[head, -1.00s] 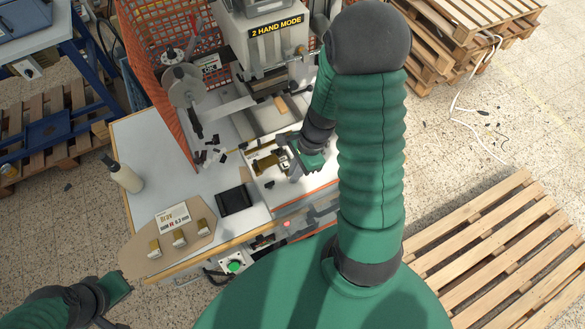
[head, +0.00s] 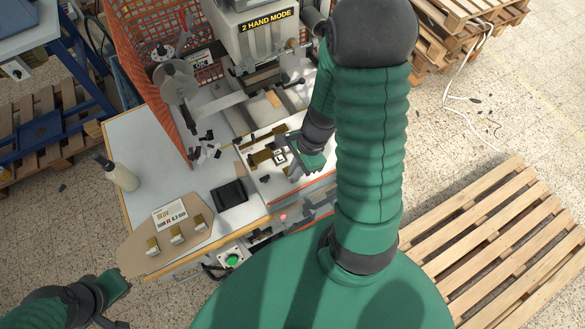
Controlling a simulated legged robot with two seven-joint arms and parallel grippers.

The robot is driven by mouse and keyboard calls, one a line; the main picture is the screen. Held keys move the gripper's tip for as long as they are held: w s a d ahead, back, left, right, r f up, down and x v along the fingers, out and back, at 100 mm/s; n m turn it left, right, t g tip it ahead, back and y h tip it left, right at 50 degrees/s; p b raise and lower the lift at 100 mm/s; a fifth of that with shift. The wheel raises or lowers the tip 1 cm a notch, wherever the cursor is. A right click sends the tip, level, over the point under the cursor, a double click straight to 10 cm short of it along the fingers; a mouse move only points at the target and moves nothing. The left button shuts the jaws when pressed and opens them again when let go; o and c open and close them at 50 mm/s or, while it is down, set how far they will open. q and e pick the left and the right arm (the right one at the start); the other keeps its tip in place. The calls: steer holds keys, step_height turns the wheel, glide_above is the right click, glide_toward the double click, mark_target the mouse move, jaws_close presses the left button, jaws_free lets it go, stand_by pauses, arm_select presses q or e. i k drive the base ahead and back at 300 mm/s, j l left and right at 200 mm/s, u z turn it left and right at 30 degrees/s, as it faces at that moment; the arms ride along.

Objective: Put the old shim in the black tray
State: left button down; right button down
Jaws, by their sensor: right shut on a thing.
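The black tray (head: 222,194) lies on the white bench top, left of the press fixture (head: 266,158), and looks empty. My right gripper (head: 289,165) is low at the right side of this brass-coloured fixture. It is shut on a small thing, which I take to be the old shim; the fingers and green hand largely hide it. Several brass-coloured pieces (head: 176,234) stand on a brown board (head: 140,262) at the front left. My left gripper (head: 116,322) is at the bottom left edge, apart from the bench; its jaws are too unclear to read.
The press with its "2 HAND MODE" sign (head: 268,28) stands behind the fixture. A red mesh guard (head: 135,60) and dark scraps (head: 207,145) are left of it. A white bottle (head: 122,175) stands at the left bench edge. A label card (head: 170,214) lies on the board.

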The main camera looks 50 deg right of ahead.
mark_target(228, 196)
steer(key=i+j+z, duration=0.15)
steer(key=j, duration=0.3)
steer(key=j+z, duration=0.1)
steer(key=j, duration=0.3)
steer(key=i+j+z, duration=0.15)
steer(key=j, duration=0.3)
